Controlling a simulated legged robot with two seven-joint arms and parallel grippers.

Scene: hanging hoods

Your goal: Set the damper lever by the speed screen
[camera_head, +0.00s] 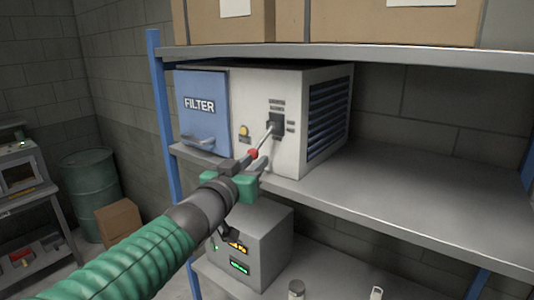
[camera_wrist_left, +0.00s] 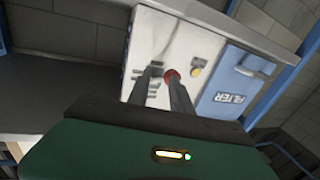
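The damper lever (camera_head: 262,141) is a metal rod with a red ball knob, sticking out of a dark slot on the white front of the filter unit (camera_head: 312,75). My left gripper (camera_head: 253,164) is at the knob, its fingers apart. In the left wrist view the red knob (camera_wrist_left: 171,75) shows by the tip of the right-hand finger; I cannot tell whether they touch. A grey box (camera_head: 262,236) on the lower shelf has a screen with orange (camera_head: 237,247) and green characters, partly covered and too small to read. My right gripper is out of view.
The unit stands on a grey shelf (camera_head: 400,195) with blue posts; the shelf right of it is clear. A blue FILTER door (camera_head: 203,110) with a handle and a yellow knob (camera_head: 244,131) are left of the lever. Cardboard boxes (camera_head: 370,20) sit above.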

